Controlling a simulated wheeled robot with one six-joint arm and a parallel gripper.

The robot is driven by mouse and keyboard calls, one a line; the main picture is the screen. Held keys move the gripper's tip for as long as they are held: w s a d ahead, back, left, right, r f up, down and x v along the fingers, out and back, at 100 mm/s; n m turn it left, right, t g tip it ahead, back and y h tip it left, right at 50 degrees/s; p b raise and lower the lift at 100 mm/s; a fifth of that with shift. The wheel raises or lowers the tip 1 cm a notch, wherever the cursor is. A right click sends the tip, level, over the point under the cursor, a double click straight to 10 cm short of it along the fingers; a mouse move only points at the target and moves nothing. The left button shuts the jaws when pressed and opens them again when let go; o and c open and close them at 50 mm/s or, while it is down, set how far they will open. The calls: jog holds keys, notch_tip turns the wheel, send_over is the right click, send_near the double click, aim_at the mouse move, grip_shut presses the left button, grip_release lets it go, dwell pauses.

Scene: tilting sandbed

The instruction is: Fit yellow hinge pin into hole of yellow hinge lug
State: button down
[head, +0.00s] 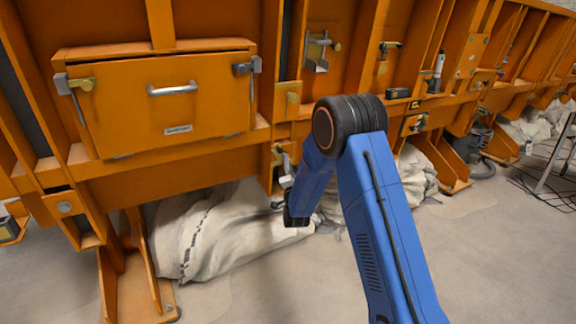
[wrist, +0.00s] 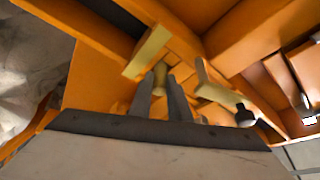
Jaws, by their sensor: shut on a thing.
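My gripper (wrist: 160,88) points up at the orange frame in the wrist view, its two grey fingers shut on the yellow hinge pin (wrist: 160,74). Only the pin's upper part shows between the fingertips. The yellow hinge lug (wrist: 147,52) appears as a pale yellow slanted plate just above the pin. The pin's top lies close to the lug's lower edge; I cannot tell whether they touch, and I see no hole.
A yellow bar (wrist: 222,95) with a black knob (wrist: 245,117) is close on the right in the wrist view. Orange beams crowd around the gripper. In the head view a hatch with a handle (head: 172,89) is at left; white sacks (head: 215,230) lie below. The front floor is clear.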

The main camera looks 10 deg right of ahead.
jog(key=shift+w+a, duration=0.1)
jog(key=shift+w, duration=0.2)
jog(key=c, duration=1.1)
grip_release()
jog(key=shift+r, duration=0.15)
jog(key=shift+c, duration=0.4)
jog(key=shift+s, duration=0.2)
jog(key=shift+c, duration=0.2)
jog(key=shift+o, duration=0.6)
jog(key=shift+s+d, duration=0.25)
jog(key=shift+s, duration=0.5)
jog(key=s+d+f, duration=0.1)
jog(key=s+d, duration=0.1)
jog(key=s, duration=0.3)
jog(key=shift+s+f, duration=0.3)
jog(key=shift+s, duration=0.05)
